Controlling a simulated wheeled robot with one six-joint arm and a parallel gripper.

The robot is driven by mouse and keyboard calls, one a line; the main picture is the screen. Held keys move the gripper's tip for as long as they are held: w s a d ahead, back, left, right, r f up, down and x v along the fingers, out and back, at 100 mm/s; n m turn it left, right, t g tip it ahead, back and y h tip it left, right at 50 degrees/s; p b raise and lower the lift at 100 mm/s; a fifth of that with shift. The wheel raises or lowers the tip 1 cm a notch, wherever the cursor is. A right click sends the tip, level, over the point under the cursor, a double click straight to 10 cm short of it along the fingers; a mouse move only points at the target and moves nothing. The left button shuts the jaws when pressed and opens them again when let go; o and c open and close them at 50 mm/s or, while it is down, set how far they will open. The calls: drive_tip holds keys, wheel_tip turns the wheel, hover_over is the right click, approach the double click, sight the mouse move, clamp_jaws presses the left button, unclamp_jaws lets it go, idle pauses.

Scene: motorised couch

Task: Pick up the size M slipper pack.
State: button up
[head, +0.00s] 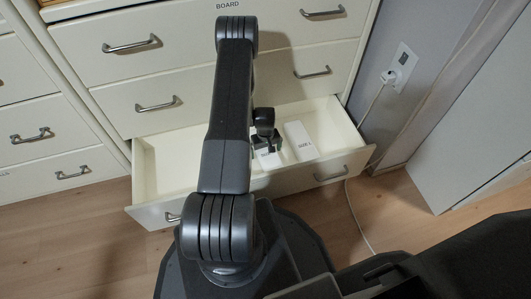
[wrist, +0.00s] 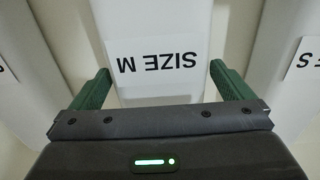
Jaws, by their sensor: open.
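The size M slipper pack (wrist: 158,18) is white, with a label reading "SIZE M" upside down in the wrist view. It lies in the open bottom drawer (head: 160,165). My gripper (wrist: 160,68) is open, with one green finger on each side of the pack's near end. I cannot tell whether the fingers touch it. In the head view my gripper (head: 267,143) is low over the drawer, and my arm hides part of the drawer and of the packs.
White packs flank it in the wrist view: one at left (wrist: 30,55) and one at right (wrist: 285,60) with an "S" at its edge. A labelled white pack (head: 300,140) lies right of my gripper in the head view. A cable (head: 358,215) runs along the floor at right.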

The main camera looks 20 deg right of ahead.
drive_tip(key=c, duration=0.9)
drive_tip(key=shift+c, duration=0.6)
drive_tip(key=shift+r, duration=0.2)
